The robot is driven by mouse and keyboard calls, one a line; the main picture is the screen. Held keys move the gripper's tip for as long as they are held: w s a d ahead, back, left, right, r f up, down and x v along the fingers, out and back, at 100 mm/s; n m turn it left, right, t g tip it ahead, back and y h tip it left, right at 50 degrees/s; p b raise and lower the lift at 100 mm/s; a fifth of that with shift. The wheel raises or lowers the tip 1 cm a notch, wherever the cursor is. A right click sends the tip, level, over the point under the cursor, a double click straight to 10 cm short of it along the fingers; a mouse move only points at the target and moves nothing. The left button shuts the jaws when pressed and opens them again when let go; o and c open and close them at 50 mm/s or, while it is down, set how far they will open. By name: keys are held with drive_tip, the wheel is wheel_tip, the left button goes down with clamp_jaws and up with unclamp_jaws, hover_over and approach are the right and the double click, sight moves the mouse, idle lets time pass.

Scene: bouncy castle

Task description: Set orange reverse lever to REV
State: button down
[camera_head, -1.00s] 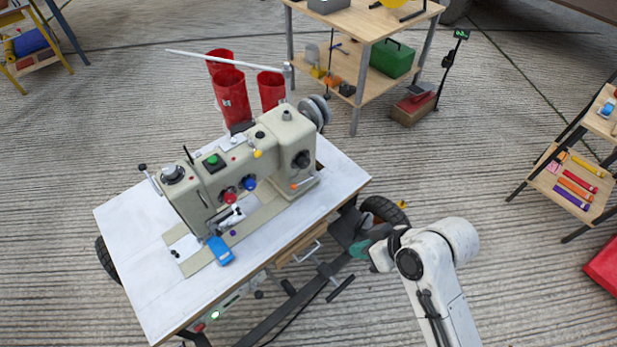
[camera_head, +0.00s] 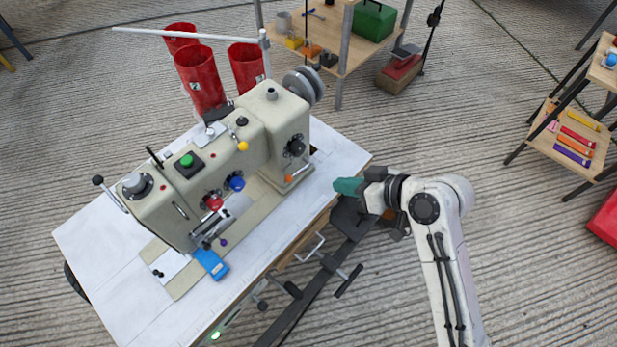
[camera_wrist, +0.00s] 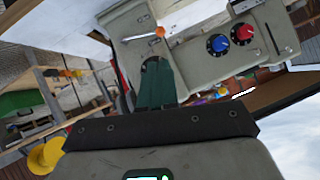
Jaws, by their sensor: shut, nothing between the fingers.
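The orange reverse lever (camera_head: 289,179) is a small orange-tipped piece low on the right end of the beige sewing machine (camera_head: 262,146). Its orange tip also shows in the wrist view (camera_wrist: 160,32), just beyond my fingertips. Its setting cannot be read. My gripper (camera_head: 337,186), with green fingers, is at the table's right edge, to the right of the lever and apart from it in the head view. In the wrist view the fingers (camera_wrist: 152,64) are together and empty, pointing towards the lever and overlapping the machine's body.
The white table top (camera_head: 110,262) carries the machine. Red and blue knobs (camera_head: 214,203) and a blue piece (camera_head: 211,263) are on its front. A wooden shelf (camera_head: 345,52) is at the back, another rack (camera_head: 562,150) at the right.

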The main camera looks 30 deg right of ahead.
sight(291, 179)
drive_tip(key=b+x, duration=0.4)
drive_tip(key=x, duration=0.9)
drive_tip(key=shift+w+a+f, duration=0.25)
drive_tip(key=shift+f, duration=0.05)
drive_tip(key=shift+f, duration=0.1)
drive_tip(key=shift+a+f+h, duration=0.1)
drive_tip(key=shift+f+h, duration=0.05)
drive_tip(key=shift+h, duration=0.15)
drive_tip(key=shift+s+f+n, duration=0.1)
drive_tip(key=shift+n, duration=0.2)
drive_tip(key=f+n+h, duration=0.1)
drive_tip(key=a+f+n+h+p, duration=0.1)
drive_tip(key=f, duration=0.1)
drive_tip(key=shift+s+t+h, duration=0.15)
drive_tip(key=shift+t+h, duration=0.15)
drive_tip(key=shift+t, duration=0.1)
drive_tip(key=shift+r, duration=0.1)
